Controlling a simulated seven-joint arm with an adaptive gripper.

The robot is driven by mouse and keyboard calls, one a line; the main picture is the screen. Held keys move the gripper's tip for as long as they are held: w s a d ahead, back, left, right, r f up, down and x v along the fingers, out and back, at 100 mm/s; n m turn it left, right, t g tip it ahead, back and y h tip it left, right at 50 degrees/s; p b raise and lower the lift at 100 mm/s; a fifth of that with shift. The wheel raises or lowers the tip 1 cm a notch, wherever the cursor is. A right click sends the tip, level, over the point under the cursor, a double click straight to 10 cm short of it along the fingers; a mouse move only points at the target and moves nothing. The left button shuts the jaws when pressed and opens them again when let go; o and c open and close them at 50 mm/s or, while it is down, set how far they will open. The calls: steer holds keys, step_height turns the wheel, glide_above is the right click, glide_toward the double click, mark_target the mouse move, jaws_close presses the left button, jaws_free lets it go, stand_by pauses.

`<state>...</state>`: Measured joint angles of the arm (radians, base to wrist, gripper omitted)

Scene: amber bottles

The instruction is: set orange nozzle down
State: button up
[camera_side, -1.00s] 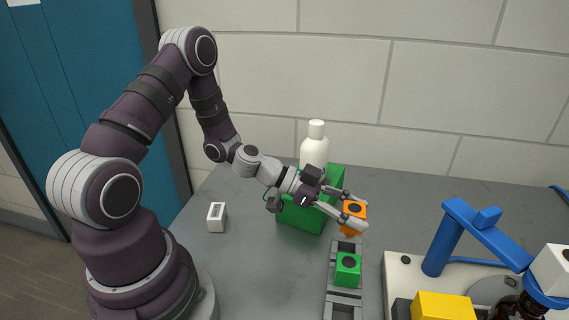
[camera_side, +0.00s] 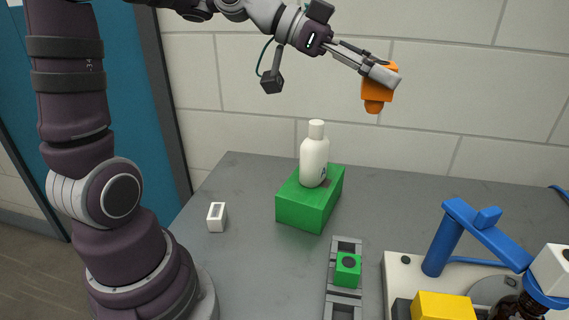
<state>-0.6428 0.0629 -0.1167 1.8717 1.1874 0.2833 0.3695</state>
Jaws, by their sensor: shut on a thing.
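The orange nozzle (camera_side: 375,93) is a blocky piece with a narrower tip pointing down. My gripper (camera_side: 382,76) is shut on it and holds it high in the air, in front of the wall and well above the table. The near finger covers part of the nozzle. A grey slotted rack (camera_side: 341,299) lies on the table below, with a green block piece (camera_side: 347,267) in one slot. The rack's far slot (camera_side: 346,245) looks empty.
A white bottle (camera_side: 314,158) stands on a green box (camera_side: 303,205). A small white block (camera_side: 217,217) sits to the left. At right are a blue arm-like fixture (camera_side: 445,240), a yellow block (camera_side: 442,307) and an amber bottle (camera_side: 508,311). Grey table (camera_side: 265,270) is bare left of the rack.

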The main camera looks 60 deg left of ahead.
steer(key=w+a+n+t+y, duration=0.2)
steer(key=a+n+y, duration=0.3)
steer(key=a, duration=0.4)
steer(key=w+a+n+t+y, duration=0.2)
steer(key=a+n+y, duration=0.25)
steer(key=a, duration=0.55)
steer(key=s+a+n+g+y, duration=0.25)
steer(key=a+n+y, duration=0.2)
steer(key=a, duration=0.45)
steer(key=s+a+n+g+y, duration=0.2)
steer(key=s+a+n+y, duration=0.25)
steer(key=a, duration=0.35)
steer(key=shift+m+t+y, duration=0.25)
steer(key=shift+y, duration=0.1)
steer(key=f, duration=2.8)
steer(key=shift+s+a, duration=0.1)
steer(key=shift+a, duration=0.1)
steer(key=o, duration=1.1)
steer(key=shift+f, duration=0.1)
steer(key=shift+o, duration=0.2)
